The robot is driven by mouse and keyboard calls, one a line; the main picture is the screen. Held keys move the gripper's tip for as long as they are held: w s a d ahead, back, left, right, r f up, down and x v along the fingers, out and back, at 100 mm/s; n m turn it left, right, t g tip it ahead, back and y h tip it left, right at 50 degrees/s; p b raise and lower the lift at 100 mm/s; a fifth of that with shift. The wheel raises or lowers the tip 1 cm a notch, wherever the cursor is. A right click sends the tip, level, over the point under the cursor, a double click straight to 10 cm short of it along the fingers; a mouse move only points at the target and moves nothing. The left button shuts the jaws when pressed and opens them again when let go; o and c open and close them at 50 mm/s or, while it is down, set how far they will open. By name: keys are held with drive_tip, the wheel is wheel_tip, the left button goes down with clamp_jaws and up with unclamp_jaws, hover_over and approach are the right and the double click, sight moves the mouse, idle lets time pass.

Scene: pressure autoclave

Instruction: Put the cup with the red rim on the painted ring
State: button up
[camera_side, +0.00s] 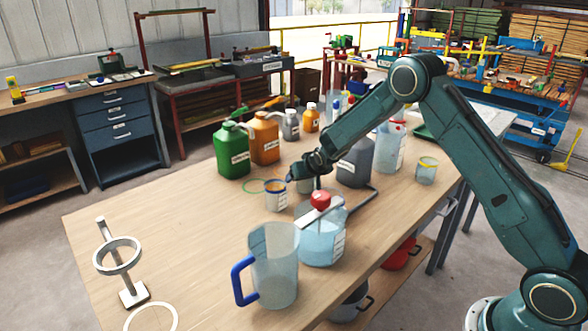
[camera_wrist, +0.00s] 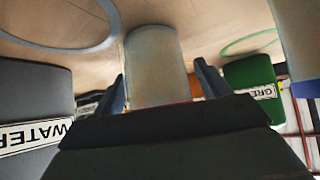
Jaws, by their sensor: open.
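My gripper (camera_side: 308,172) is open, low over the middle of the table. In the wrist view my gripper (camera_wrist: 160,82) has one finger on each side of a pale translucent cup (camera_wrist: 153,62); contact cannot be told. In the side view this cup (camera_side: 304,186) is mostly hidden by my gripper. A thin green ring (camera_side: 250,181) is painted on the table beyond the cups; it also shows in the wrist view (camera_wrist: 248,42). A white ring (camera_side: 150,308) is painted at the near left.
A blue-rimmed cup (camera_side: 276,200) stands close left of my gripper. A red-lidded container (camera_side: 322,240) and a blue-handled jug (camera_side: 274,270) stand nearer. Green (camera_side: 232,155), orange (camera_side: 264,143) and grey (camera_side: 356,165) jugs stand behind. The left tabletop is mostly clear, with a ring stand (camera_side: 132,294).

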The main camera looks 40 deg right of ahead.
drive_tip(key=shift+c, duration=0.3)
drive_tip(key=c, duration=1.1)
drive_tip(key=shift+r, duration=0.15)
drive_tip(key=shift+r, duration=0.4)
drive_tip(key=a, duration=0.4)
drive_tip(key=shift+a+r, duration=0.15)
drive_tip(key=shift+r, duration=0.2)
wheel_tip(320, 180, up, 13)
drive_tip(key=shift+r, duration=0.15)
